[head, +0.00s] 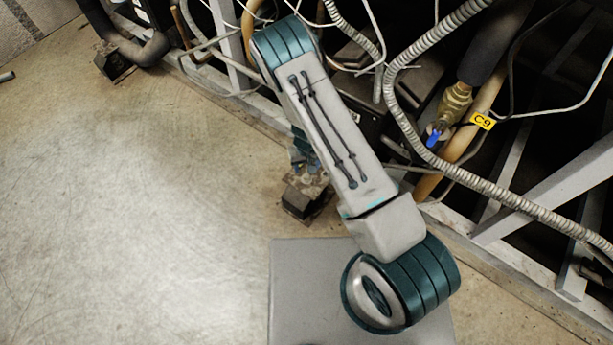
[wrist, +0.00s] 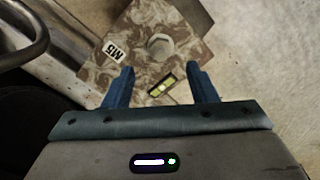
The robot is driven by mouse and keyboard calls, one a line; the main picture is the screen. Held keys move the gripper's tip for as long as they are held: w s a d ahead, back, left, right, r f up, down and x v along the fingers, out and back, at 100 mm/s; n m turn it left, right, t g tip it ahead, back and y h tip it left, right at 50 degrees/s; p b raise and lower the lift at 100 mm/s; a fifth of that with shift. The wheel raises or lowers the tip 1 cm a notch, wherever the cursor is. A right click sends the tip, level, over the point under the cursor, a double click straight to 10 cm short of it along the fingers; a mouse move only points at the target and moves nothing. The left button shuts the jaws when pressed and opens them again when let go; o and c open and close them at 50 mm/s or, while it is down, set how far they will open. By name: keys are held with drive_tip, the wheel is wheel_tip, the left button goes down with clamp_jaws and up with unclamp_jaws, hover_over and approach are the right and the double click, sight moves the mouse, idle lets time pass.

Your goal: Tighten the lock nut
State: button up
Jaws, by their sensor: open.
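In the wrist view a grey nut-like piece (wrist: 160,46), which looks like the lock nut, sits on a brown, blotchy foot plate (wrist: 186,20). Its exact shape is blurred. My gripper (wrist: 162,72) is open, with its two blue fingers apart and nothing held between them. The nut lies beyond the fingertips, roughly in line with the gap. In the head view a rusty machine foot (head: 306,196) stands on the floor behind my arm, and the arm hides much of the area around it. I cannot make out the nut there.
Ribbed conduit (head: 400,110), pipes and a yellow C9 tag (head: 482,121) crowd the rack at right.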

sight(306, 175)
wheel_tip(306, 175, down, 6)
drive_tip(key=shift+f+b, duration=0.25)
drive_tip(key=shift+b, duration=0.65)
drive_tip(key=c, duration=1)
